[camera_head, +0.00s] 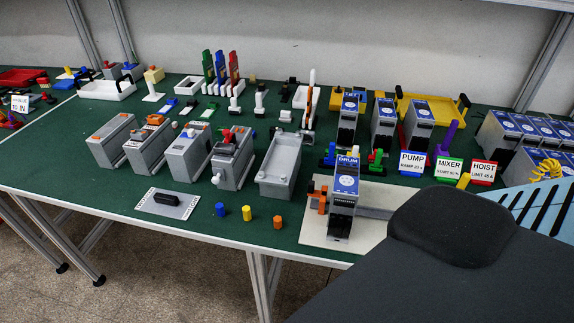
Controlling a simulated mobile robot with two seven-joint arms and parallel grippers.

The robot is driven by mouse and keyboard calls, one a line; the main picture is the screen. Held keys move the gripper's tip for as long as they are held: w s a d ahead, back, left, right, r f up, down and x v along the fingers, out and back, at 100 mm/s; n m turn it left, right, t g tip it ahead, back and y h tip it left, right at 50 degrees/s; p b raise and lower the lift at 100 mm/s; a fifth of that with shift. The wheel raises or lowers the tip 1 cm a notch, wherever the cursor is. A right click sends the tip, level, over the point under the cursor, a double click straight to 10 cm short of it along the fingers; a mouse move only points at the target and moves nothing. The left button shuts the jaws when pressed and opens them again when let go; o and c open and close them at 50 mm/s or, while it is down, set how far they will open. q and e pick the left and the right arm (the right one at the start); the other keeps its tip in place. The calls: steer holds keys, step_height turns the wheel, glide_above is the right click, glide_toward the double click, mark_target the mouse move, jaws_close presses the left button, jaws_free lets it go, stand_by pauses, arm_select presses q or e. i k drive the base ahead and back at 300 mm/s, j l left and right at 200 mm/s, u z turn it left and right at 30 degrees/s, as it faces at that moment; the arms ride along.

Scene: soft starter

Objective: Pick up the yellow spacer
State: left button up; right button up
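A small upright yellow piece (246,213), which looks like the yellow spacer, stands on the green table top near its front edge. It is between a blue piece (219,209) on its left and an orange piece (278,222) on its right, apart from both. Nothing covers it. Neither of my grippers shows in the head view.
Behind the small pieces stand several grey boxes (187,153) and an open grey bin (281,165). A grey plate with a black block (166,199) lies to the left. A DRUM unit (343,195) stands on a pale board (318,235) to the right. Bare green surface surrounds the yellow piece.

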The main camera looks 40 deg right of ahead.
mark_target(246, 210)
steer(key=z, duration=1.25)
steer(key=i+j+z, duration=0.1)
steer(key=z, duration=0.35)
steer(key=i+j, duration=0.3)
steer(key=j, duration=0.15)
steer(key=i+j, duration=0.25)
steer(key=j, duration=0.2)
steer(key=k+j, duration=0.15)
steer(key=k+j+z, duration=0.1)
steer(key=j, duration=0.25)
